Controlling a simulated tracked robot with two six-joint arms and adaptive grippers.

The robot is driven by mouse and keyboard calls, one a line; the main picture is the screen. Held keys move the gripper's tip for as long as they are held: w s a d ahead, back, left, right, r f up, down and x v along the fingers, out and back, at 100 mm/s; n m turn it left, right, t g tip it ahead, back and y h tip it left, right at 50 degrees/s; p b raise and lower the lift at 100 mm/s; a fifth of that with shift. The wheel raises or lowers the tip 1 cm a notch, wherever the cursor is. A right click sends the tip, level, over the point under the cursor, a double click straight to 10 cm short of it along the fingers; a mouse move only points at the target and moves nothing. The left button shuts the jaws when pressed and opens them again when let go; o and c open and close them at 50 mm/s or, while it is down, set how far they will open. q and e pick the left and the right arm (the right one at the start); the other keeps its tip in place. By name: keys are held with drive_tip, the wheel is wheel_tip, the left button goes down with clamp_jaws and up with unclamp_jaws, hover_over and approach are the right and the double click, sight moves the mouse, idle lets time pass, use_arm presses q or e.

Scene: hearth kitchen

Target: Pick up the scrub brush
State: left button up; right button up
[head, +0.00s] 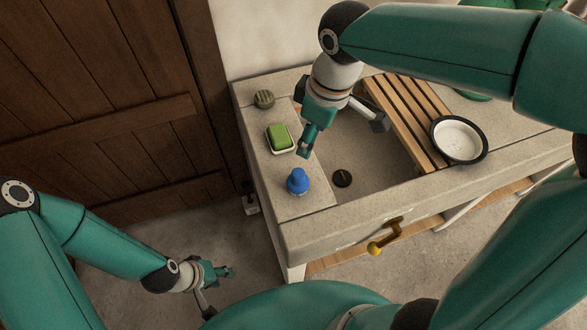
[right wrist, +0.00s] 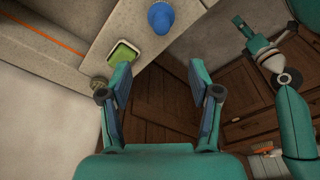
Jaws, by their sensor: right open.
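A small blue object with a rounded knob top (head: 298,181) stands on the counter strip left of the sink. A small round striped grey-green object (head: 264,99) lies at the back left corner. I cannot tell for certain which is the scrub brush. The blue object also shows at the top of the right wrist view (right wrist: 160,18). My right gripper (head: 342,140) is open and empty above the sink, right of the strip. It also shows in the right wrist view (right wrist: 160,72). My left gripper (head: 220,291) is open and empty, low in front of the counter.
A green sponge (head: 279,136) sits in a pale dish between the two small objects. A wooden slatted rack (head: 397,110) lies across the sink, with a black-rimmed white bowl (head: 458,139) at its right. A brass tap-like handle (head: 388,238) juts from the front. A wooden door (head: 95,100) is left.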

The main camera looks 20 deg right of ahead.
approach(298, 172)
wheel_tip(298, 172, down, 5)
drive_tip(key=shift+w+a+f, duration=0.1)
drive_tip(key=shift+w+a, duration=0.05)
drive_tip(key=shift+w+a+f+p, duration=0.1)
drive_tip(key=shift+a+f+p, duration=0.1)
drive_tip(key=shift+f, duration=0.65)
drive_tip(key=shift+w+a+f+p, duration=0.1)
drive_tip(key=shift+w+f+p, duration=0.05)
drive_tip(key=shift+f, duration=0.7)
drive_tip(key=shift+w+a+f+p, duration=0.1)
drive_tip(key=shift+a+f+p, duration=0.1)
drive_tip(key=shift+f, duration=0.7)
clamp_jaws()
drive_tip(key=shift+r, duration=0.1)
wheel_tip(298, 172, up, 20)
